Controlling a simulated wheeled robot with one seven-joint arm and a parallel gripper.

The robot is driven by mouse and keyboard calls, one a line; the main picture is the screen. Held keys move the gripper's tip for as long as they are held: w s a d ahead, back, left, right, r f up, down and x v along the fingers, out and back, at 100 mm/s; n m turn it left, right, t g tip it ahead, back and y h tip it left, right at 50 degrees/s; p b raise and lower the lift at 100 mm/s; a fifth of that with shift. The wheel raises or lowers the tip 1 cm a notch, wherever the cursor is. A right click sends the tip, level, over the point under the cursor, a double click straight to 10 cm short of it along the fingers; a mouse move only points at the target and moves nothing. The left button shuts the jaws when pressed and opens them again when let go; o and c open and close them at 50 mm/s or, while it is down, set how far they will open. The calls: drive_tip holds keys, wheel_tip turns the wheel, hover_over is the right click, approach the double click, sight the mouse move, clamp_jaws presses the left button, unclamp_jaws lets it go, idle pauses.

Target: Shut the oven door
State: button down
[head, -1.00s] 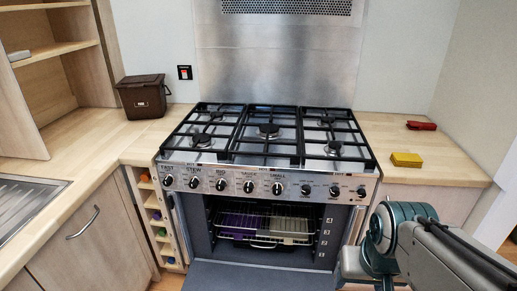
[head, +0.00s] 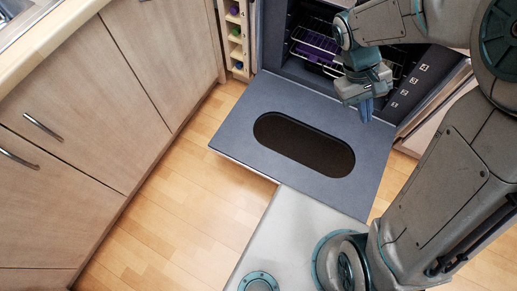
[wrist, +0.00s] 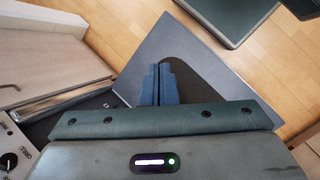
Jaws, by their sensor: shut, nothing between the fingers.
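The oven door (head: 232,126) is folded down and lies open, about level, in front of the oven cavity (head: 300,28). It is a grey-blue panel with a dark oval window (head: 304,145). My gripper (head: 366,112) is shut and empty, fingers pointing down, above the right part of the door near the oven opening. In the wrist view the shut fingers (wrist: 159,88) show in front of the door (wrist: 195,30) and cover part of its window. I cannot tell whether the fingertips touch the door.
Wooden cabinets (head: 80,95) with bar handles stand on the left. A narrow rack (head: 236,38) with coloured items is beside the oven. A wire shelf (head: 318,45) is inside the oven. Wooden floor (head: 180,190) is clear left of the door. My base is close in front.

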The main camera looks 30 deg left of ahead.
drive_tip(key=s+a+f+n+t+h+b, duration=0.15)
drive_tip(key=a+f+n+t+b, duration=0.3)
drive_tip(key=f, duration=0.75)
drive_tip(key=s+a+f+n+t+h+b, duration=0.1)
drive_tip(key=a+f+n+h+b, duration=0.25)
drive_tip(key=a+f+b, duration=0.6)
drive_tip(key=s+a+f+n+t+h+b, duration=0.1)
drive_tip(key=a+f+n+t+h, duration=0.25)
drive_tip(key=f, duration=1.05)
drive_tip(key=s+a+f+n+t+y+b, duration=0.2)
drive_tip(key=s+f+n+t+y+b, duration=0.25)
drive_tip(key=f, duration=0.65)
drive_tip(key=s+a+f+n+t+y+b, duration=0.35)
drive_tip(key=s+f+n+y, duration=0.2)
drive_tip(key=f, duration=0.55)
drive_tip(key=s+a+f+n+t+y+b, duration=0.2)
drive_tip(key=s+f+n+t+y+b, duration=0.3)
drive_tip(key=f, duration=0.6)
drive_tip(key=w+r+n+h, duration=0.1)
drive_tip(key=w+r, duration=0.5)
drive_tip(key=w, duration=0.3)
drive_tip(key=shift+w, duration=0.3)
drive_tip(key=shift+r, duration=0.2)
